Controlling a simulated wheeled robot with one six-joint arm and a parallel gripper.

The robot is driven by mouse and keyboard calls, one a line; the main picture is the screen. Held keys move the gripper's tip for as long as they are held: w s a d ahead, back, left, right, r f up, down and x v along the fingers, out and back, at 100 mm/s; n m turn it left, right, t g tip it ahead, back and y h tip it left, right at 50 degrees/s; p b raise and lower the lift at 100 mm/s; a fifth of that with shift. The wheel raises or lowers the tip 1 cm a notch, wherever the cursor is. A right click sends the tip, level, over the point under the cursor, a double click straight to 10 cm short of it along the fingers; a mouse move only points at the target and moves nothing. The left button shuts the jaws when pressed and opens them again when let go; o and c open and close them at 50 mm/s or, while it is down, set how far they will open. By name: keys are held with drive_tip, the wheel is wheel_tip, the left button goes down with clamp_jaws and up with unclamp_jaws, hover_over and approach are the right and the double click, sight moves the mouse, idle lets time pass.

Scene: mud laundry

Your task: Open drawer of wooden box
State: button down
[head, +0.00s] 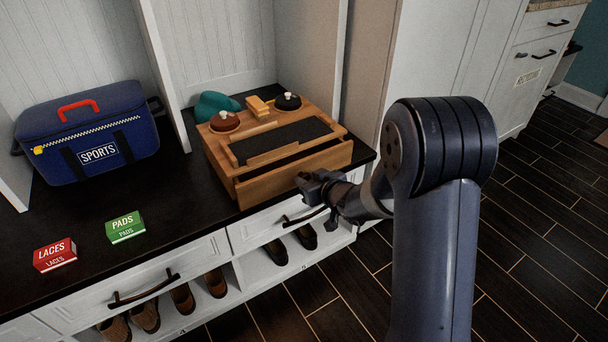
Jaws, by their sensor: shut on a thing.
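The wooden box (221,153) stands on the dark countertop near its front edge, in the middle of the head view. Its drawer (270,185) faces the front and is partly out, with a dark gap showing behind its front panel. My gripper (308,186) is at the right half of the drawer front and is shut on the drawer. The exact part between the fingers is hidden by the gripper and too small to tell.
On the box sit round tins (225,121), a small wooden brush (259,107) and a dark pad. A teal object (216,104) stands behind. A blue sports bag (88,140), a green pads box (125,226) and a red laces box (55,255) are at left. Shoes fill cubbies below.

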drive_tip(key=s+d, duration=0.8)
drive_tip(key=s, duration=0.4)
drive_tip(key=shift+s+d, duration=0.3)
drive_tip(key=shift+s, duration=0.05)
drive_tip(key=c, duration=1.1)
unclamp_jaws()
drive_tip(key=shift+c, duration=0.2)
drive_tip(key=shift+p, duration=0.3)
drive_tip(key=p+v, duration=0.3)
drive_tip(key=v, duration=0.7)
drive_tip(key=shift+s+d+r+p, duration=0.15)
drive_tip(key=shift+s+d+p, duration=0.05)
drive_tip(key=shift+s+p, duration=0.15)
